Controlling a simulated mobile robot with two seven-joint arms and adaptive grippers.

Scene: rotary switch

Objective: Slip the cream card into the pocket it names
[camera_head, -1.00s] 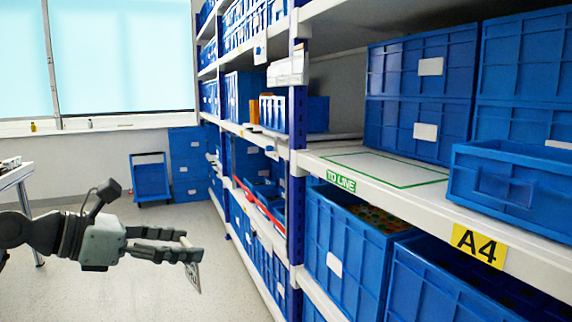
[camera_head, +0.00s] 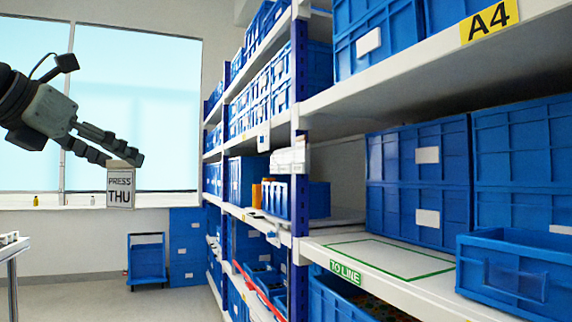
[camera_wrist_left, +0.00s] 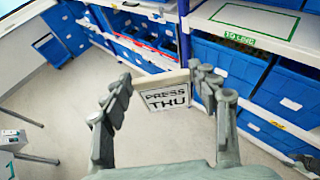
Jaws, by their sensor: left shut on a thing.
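My left gripper (camera_head: 124,155) is raised at the left in the head view, in front of the window. It is shut on the cream card (camera_head: 120,188), which hangs below the fingertips with its printed face showing "PRESS" above "THU". In the left wrist view the card (camera_wrist_left: 165,95) sits between the two fingers, and the same words are readable. A stack of white holders (camera_head: 287,160) is on the blue shelf upright, apart from the card. I cannot read any pocket names on it.
Shelves with blue bins (camera_head: 417,180) fill the right side. A "TO LINE" label (camera_head: 345,272) marks a shelf with a green outlined, empty area (camera_head: 390,258). A blue cart (camera_head: 147,262) stands on the floor by the far wall. The space between the card and the shelves is free.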

